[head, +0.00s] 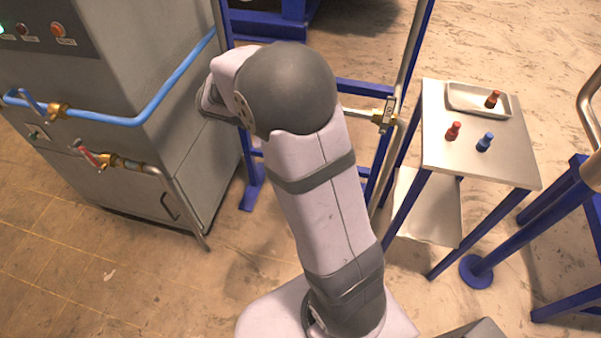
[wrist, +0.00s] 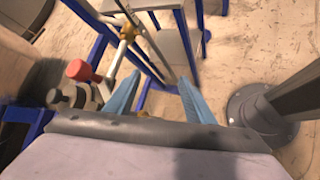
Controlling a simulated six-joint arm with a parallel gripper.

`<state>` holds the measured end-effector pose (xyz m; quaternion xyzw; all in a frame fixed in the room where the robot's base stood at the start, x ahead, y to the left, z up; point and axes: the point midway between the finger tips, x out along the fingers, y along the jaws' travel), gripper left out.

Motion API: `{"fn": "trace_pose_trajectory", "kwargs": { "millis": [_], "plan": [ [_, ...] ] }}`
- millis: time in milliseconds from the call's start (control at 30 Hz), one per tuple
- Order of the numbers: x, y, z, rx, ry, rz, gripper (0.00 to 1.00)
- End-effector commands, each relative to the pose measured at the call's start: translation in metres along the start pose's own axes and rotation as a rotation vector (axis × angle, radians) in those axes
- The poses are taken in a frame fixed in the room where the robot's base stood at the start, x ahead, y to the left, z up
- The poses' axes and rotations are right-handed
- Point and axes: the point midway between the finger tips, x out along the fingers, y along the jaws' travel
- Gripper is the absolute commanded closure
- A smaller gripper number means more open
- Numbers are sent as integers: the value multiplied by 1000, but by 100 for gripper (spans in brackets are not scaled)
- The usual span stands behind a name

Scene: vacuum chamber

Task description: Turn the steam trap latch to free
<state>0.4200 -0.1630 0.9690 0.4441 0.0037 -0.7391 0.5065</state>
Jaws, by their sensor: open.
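A brass fitting (head: 378,115) with a small upright plate (head: 389,109) sits on the pipe by the blue frame in the head view; I take it as the steam trap. A brass fitting also shows at the upper left of the wrist view (wrist: 127,33). The latch itself is too small to tell, and so is its position. My gripper (wrist: 160,80) shows two separated blue fingers with nothing between them, and it is apart from the brass fitting.
A grey cabinet (head: 185,110) with a blue pipe (head: 178,80) and a red-handled valve (head: 90,155) stands left. A side table (head: 460,170) at right holds a tray (head: 465,97) and red and blue pegs. A red knob (wrist: 79,69) lies left of my fingers.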

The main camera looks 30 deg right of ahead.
Motion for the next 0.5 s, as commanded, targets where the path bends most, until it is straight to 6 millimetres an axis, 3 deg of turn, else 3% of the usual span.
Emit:
{"fn": "trace_pose_trajectory", "kwargs": {
  "millis": [500],
  "plan": [
    [-18, -84, 4, 208, 189, -267, 51]
  ]
}}
